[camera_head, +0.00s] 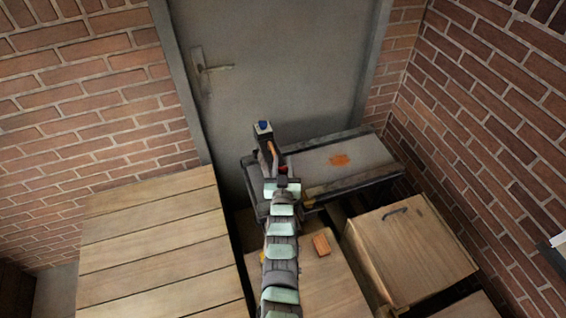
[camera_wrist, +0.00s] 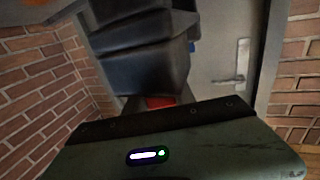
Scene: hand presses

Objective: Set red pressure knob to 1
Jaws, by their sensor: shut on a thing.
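The hand press (camera_head: 263,148) stands on a dark-framed grey bench in front of the door, with a blue cap on top and an orange part on its side. The red pressure knob (camera_head: 283,169) shows as a small red patch low on the press. My gripper (camera_head: 281,179) is at it, shut on the knob, and hides most of it. In the wrist view a strip of the red knob (camera_wrist: 158,102) shows between dark parts. The knob's scale and setting cannot be read.
The grey bench (camera_head: 375,157) bears an orange patch. A wooden crate top (camera_head: 150,235) lies to the left, and a wooden box with a dark handle (camera_head: 425,255) to the right. A small orange-brown block (camera_head: 321,244) lies beside my arm. Brick walls and a door close the back.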

